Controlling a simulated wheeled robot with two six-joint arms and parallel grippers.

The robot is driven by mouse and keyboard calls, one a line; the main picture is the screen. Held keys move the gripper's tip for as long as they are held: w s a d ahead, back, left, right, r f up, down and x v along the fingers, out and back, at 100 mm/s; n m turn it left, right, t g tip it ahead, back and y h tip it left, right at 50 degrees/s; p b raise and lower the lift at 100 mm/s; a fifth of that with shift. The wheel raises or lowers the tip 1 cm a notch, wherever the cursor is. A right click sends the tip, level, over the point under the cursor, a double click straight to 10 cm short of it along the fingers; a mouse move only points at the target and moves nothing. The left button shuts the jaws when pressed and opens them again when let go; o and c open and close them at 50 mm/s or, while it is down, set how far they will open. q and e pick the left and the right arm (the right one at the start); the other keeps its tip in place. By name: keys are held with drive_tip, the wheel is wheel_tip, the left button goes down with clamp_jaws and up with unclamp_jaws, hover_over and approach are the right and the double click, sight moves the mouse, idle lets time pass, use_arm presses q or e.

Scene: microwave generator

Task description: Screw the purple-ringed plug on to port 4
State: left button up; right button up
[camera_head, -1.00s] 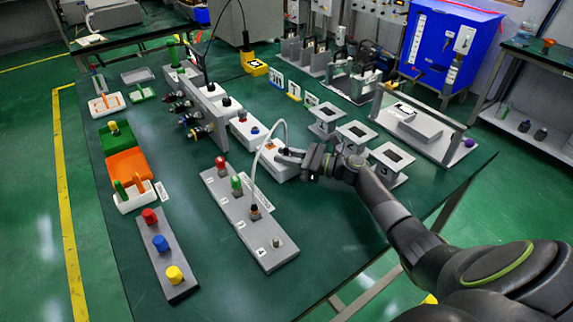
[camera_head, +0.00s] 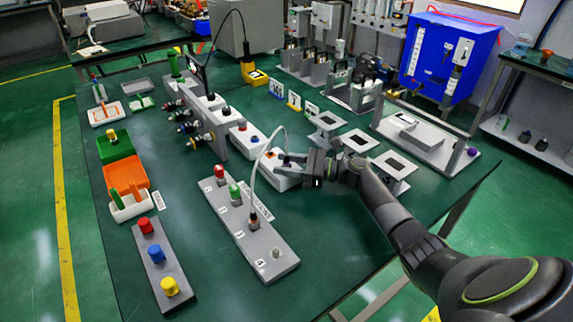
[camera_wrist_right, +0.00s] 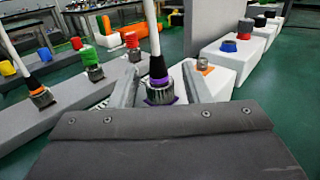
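The purple-ringed plug (camera_wrist_right: 160,88), dark and knurled with a white cable, stands upright between my right gripper's fingers (camera_wrist_right: 160,82) in the right wrist view. The fingers stand apart with a narrow gap on each side of it. In the head view my right gripper (camera_head: 291,161) is at a white box (camera_head: 284,181) and hides most of the plug. Port 4 (camera_head: 275,253) is a bare metal connector at the near end of the grey strip (camera_head: 238,222). The cable's other plug, orange-ringed (camera_wrist_right: 40,95), sits on port 3 (camera_head: 253,224). My left gripper is out of view.
Red (camera_head: 219,171) and green (camera_head: 235,191) caps stand on the strip's far ports. A grey block with red, blue and yellow caps (camera_head: 171,287) lies to the left. White pedestals (camera_head: 357,141) stand right of the gripper. The table's near right area is clear.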

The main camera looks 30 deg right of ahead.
wheel_tip(320, 180, up, 10)
drive_tip(key=shift+p, duration=0.4)
idle(0.3)
drive_tip(key=shift+o, duration=0.3)
